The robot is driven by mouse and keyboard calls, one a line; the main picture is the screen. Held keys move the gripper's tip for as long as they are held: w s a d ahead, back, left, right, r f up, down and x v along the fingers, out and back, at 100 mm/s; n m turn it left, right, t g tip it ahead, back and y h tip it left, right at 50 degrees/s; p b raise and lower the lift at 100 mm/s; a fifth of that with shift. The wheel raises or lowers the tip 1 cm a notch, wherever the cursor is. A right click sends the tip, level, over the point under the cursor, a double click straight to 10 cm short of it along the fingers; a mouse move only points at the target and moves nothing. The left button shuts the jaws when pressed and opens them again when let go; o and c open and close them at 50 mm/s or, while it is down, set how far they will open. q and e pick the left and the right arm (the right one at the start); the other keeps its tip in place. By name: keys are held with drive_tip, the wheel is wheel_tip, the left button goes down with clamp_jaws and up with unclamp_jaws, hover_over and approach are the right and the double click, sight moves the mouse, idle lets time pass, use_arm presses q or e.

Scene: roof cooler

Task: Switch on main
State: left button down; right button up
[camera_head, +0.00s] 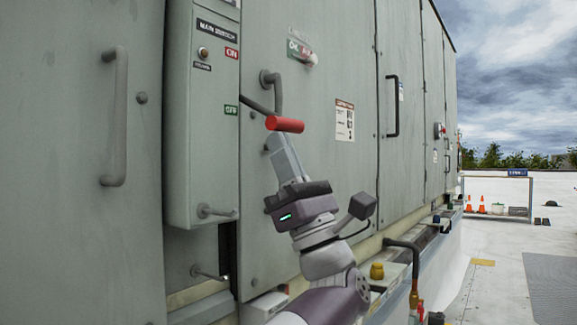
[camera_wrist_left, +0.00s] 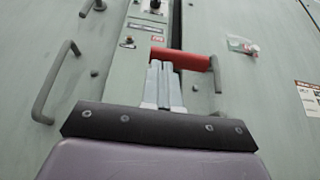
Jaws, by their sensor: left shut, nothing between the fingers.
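The main switch box (camera_head: 203,150) is a tall grey box with a "MAIN SWITCH" label, a red "ON" label (camera_head: 231,53) above and a green "OFF" label (camera_head: 231,110) below. A dark lever (camera_head: 256,105) at its right side ends in a red handle (camera_head: 285,124), a little below the height of the "OFF" label. My left gripper (camera_head: 276,141) is shut and empty, its fingertips just under the red handle. In the left wrist view the fingertips (camera_wrist_left: 162,68) overlap the lower left of the red handle (camera_wrist_left: 185,60); I cannot tell whether they touch. My right gripper is not in view.
A door handle (camera_head: 119,115) stands out left of the box and another (camera_head: 277,90) behind the lever. A small handle (camera_head: 215,212) sticks out low on the box. Pipes with a yellow cap (camera_head: 377,271) are at lower right. Open roof floor (camera_head: 500,285) lies beyond.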

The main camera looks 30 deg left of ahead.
use_arm(q)
wheel_tip(320, 180, up, 20)
drive_tip(key=d+h+p, duration=0.1)
drive_tip(key=h+p, duration=0.9)
drive_tip(key=p, duration=1.1)
drive_tip(key=shift+g+p, duration=0.35)
drive_tip(key=shift+g, duration=0.05)
drive_tip(key=shift+s, duration=0.1)
